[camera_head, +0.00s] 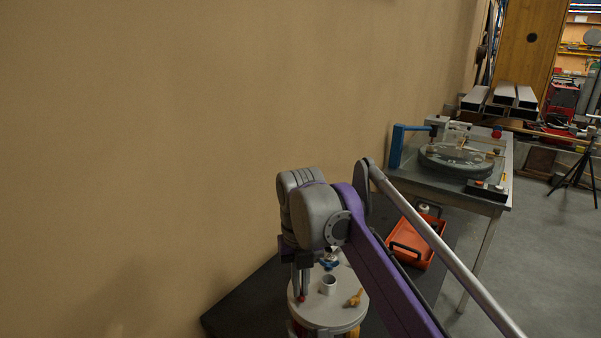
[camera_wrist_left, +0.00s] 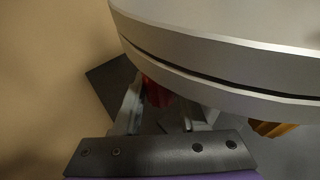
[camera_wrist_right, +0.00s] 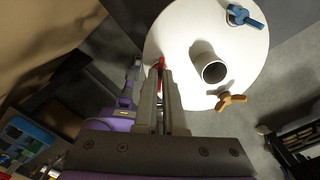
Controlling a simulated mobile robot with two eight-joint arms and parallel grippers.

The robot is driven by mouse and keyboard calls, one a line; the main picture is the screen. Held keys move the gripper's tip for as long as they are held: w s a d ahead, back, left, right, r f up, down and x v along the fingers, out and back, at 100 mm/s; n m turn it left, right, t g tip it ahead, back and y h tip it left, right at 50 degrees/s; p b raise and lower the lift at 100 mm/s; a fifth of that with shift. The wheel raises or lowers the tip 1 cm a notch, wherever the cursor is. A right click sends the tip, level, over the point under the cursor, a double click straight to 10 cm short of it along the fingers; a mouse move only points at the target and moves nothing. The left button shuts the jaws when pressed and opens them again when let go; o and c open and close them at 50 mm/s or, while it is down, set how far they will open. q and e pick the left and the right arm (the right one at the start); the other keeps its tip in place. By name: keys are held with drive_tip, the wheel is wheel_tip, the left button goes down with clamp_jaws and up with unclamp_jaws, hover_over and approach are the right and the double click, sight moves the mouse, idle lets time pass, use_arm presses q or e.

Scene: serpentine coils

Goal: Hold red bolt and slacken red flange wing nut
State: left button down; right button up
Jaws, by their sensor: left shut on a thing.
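A round grey flange plate (camera_head: 325,311) stands level in the head view, with a short pipe (camera_head: 328,284) in its middle. The red wing nut (camera_head: 301,298) is at its left edge, directly under my right gripper (camera_head: 300,292). In the right wrist view a bit of red (camera_wrist_right: 161,62) shows at the fingertips; the fingers hide most of it and their grip on it is unclear. In the left wrist view my left gripper (camera_wrist_left: 160,98) is below the flange rim, shut on the red bolt (camera_wrist_left: 155,92); the rim partly covers it.
A blue wing nut (camera_wrist_right: 243,15) and an orange wing nut (camera_wrist_right: 230,100) sit elsewhere on the flange. A tan wall is close on the left. A workbench (camera_head: 457,187) stands behind to the right, with an orange tray (camera_head: 411,240) beneath it.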

drive_tip(key=o, duration=0.3)
drive_tip(key=shift+f, duration=0.2)
use_arm(q)
drive_tip(key=shift+f, duration=0.1)
use_arm(e)
drive_tip(key=shift+o, duration=0.2)
drive_tip(key=shift+r, duration=2.35)
use_arm(q)
drive_tip(key=shift+c, duration=1.9)
unclamp_jaws()
use_arm(e)
drive_tip(key=shift+w+r+p, duration=0.1)
drive_tip(key=shift+r+p, duration=0.2)
drive_tip(key=shift+r, duration=0.2)
use_arm(q)
drive_tip(key=v, duration=0.9)
use_arm(e)
drive_tip(key=shift+f, duration=0.1)
